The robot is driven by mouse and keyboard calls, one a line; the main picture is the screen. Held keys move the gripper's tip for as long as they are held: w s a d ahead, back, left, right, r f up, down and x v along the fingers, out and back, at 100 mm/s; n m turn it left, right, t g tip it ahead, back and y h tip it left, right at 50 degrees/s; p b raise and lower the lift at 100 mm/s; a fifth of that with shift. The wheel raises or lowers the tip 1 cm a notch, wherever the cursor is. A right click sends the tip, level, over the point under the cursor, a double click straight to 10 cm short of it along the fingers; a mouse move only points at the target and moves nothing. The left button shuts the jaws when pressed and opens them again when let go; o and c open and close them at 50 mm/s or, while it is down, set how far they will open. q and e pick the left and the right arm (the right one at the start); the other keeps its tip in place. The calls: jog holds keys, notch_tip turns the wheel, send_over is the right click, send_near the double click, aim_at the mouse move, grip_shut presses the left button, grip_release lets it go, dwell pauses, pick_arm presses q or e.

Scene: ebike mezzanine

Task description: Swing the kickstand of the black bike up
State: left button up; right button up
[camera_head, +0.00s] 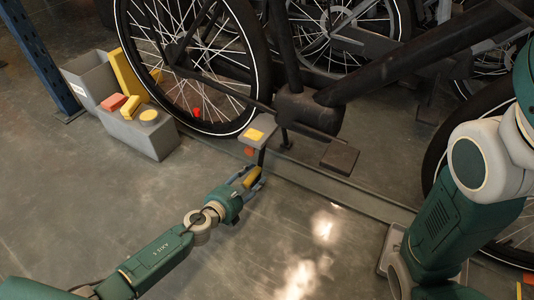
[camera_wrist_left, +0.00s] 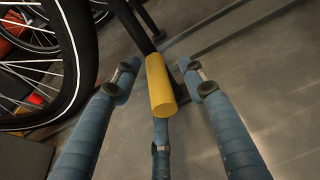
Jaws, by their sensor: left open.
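The black bike (camera_head: 390,75) stands across the top of the head view, its wheel at the left. Its kickstand ends in a yellow cylinder (camera_head: 252,175), low beneath the pedal with a yellow top (camera_head: 257,134). In the left wrist view the yellow end (camera_wrist_left: 161,88) tops a dark leg (camera_wrist_left: 134,28) running up and left. My left gripper (camera_head: 251,179) is open, its fingers (camera_wrist_left: 160,72) on either side of the yellow end, with visible gaps. Contact deeper in the jaws cannot be told. My right arm (camera_head: 450,215) shows at the right; its gripper is out of view.
A grey block (camera_head: 150,135) with red and yellow pieces and a grey bin (camera_head: 90,78) stand left of the wheel (camera_head: 195,60). A blue post (camera_head: 40,55) is at the far left. More bikes stand behind. The floor in front is clear.

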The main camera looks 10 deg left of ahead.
pick_arm(q)
jog(key=shift+c, duration=0.5)
jog(key=c, duration=0.6)
jog(key=shift+d, duration=0.1)
jog(key=a, duration=0.1)
jog(key=w+a, duration=0.1)
jog(key=a, duration=0.1)
jog(key=shift+w+a+r, duration=0.15)
jog(key=shift+a+r, duration=0.1)
jog(key=shift+r, duration=0.1)
jog(key=shift+a+r, duration=0.1)
jog(key=shift+a, duration=0.15)
jog(key=shift+w, duration=0.1)
